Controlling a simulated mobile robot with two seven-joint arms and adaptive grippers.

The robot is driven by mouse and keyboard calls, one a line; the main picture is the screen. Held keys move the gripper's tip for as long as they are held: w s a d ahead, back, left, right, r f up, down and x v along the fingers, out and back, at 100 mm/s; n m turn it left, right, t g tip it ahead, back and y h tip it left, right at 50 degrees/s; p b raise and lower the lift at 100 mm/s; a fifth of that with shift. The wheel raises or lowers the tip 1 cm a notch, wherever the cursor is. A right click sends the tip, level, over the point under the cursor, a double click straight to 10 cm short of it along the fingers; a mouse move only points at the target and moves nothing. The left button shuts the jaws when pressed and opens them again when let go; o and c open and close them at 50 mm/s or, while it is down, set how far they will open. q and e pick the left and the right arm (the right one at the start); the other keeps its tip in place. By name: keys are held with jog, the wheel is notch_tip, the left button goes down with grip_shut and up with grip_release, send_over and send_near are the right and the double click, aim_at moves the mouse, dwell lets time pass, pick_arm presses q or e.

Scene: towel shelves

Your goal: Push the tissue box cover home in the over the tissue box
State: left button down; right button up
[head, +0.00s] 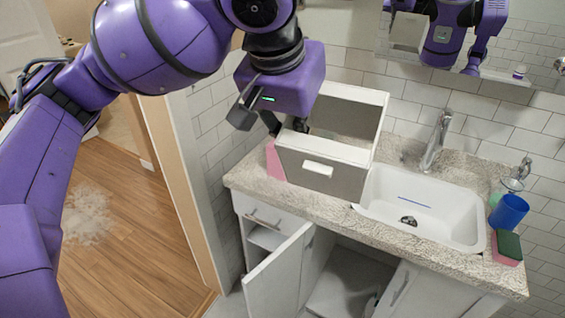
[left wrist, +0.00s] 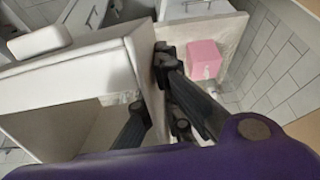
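A large open-topped box (head: 322,181), grey with white edges and a white label holder, is at the left of the sink on the counter. It shows in the left wrist view (left wrist: 65,75). A pink block (head: 274,161) is beside its left end; it also shows in the left wrist view (left wrist: 204,60). I cannot tell which is the tissue box or its cover. My left gripper (head: 287,127) is at the grey box's left wall. In the left wrist view its fingers (left wrist: 150,92) straddle and pinch that wall. My right gripper is out of view.
The white sink (head: 430,213) and faucet (head: 437,140) are right of the box. A blue cup (head: 509,211), a soap bottle (head: 512,183) and a green-and-pink sponge (head: 508,248) are at the right end. A cabinet door (head: 277,276) hangs open below.

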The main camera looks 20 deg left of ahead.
pick_arm(q)
jog(key=r, duration=0.2)
jog(key=r+p, duration=0.1)
jog(key=r, duration=0.1)
jog(key=s+r+p, duration=0.1)
jog(key=r, duration=0.1)
jog(key=shift+r, duration=0.1)
jog(key=s+a+f+n+g, duration=0.1)
jog(key=s+a, duration=0.1)
jog(key=a, duration=2)
jog(key=shift+s+a+f, duration=0.2)
jog(key=shift+a, duration=0.05)
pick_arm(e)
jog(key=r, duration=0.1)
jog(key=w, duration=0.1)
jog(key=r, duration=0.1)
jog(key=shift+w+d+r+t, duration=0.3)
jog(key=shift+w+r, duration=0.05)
pick_arm(q)
jog(key=shift+a+r+g, duration=0.1)
jog(key=shift+r+g, duration=0.1)
jog(key=shift+g, duration=0.1)
